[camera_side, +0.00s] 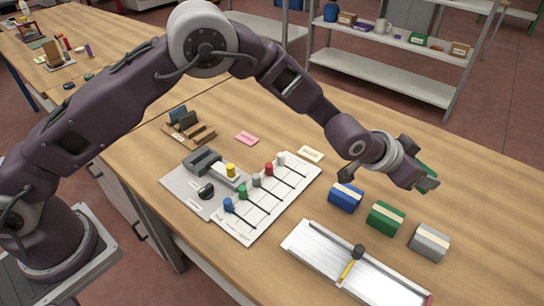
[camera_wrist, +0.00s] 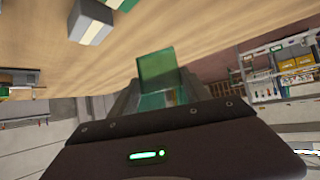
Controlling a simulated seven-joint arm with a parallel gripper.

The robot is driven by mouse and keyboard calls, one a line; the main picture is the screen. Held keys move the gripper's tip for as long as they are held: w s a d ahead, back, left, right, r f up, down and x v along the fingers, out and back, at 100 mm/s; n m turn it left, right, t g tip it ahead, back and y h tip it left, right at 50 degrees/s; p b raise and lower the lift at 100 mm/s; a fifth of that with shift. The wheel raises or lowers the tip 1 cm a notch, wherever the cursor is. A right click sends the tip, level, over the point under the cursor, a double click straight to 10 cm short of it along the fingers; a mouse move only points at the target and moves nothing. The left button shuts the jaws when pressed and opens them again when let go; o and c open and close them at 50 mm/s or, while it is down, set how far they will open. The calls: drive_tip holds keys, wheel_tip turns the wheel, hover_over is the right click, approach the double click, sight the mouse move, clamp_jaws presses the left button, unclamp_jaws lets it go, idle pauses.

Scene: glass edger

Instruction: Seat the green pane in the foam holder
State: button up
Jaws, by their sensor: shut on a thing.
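The green pane (camera_side: 426,172) is in my gripper (camera_side: 419,166) at the right of the side view, held above the table beyond the coloured blocks. In the wrist view the translucent green pane (camera_wrist: 157,68) stands out beyond the fingers, which are shut on it. A brown slotted block (camera_side: 203,133), which looks like the foam holder, sits on the table at the back left with dark upright pieces in it. My gripper is far to the right of it.
Blue (camera_side: 345,198), green (camera_side: 386,218) and grey (camera_side: 429,243) blocks with cream bands stand below my gripper. A silver cutting tray (camera_side: 315,258) lies in front. A white board (camera_side: 272,212) with coloured knobs lies midway. Pink (camera_side: 247,138) and cream (camera_side: 311,154) cards lie behind it.

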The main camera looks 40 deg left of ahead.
drive_tip(key=w+a+n+t+y, duration=0.2)
drive_tip(key=a+n+y, duration=0.5)
drive_tip(key=a, duration=0.8)
drive_tip(key=n+g+y, duration=0.9)
drive_tip(key=n+y, duration=0.1)
drive_tip(key=n, duration=0.5)
hover_over(204, 160)
wheel_tip(204, 160, down, 9)
drive_tip(key=shift+f, duration=0.1)
drive_tip(key=o, duration=1.6)
drive_tip(key=shift+f, duration=0.1)
drive_tip(key=shift+o, duration=0.2)
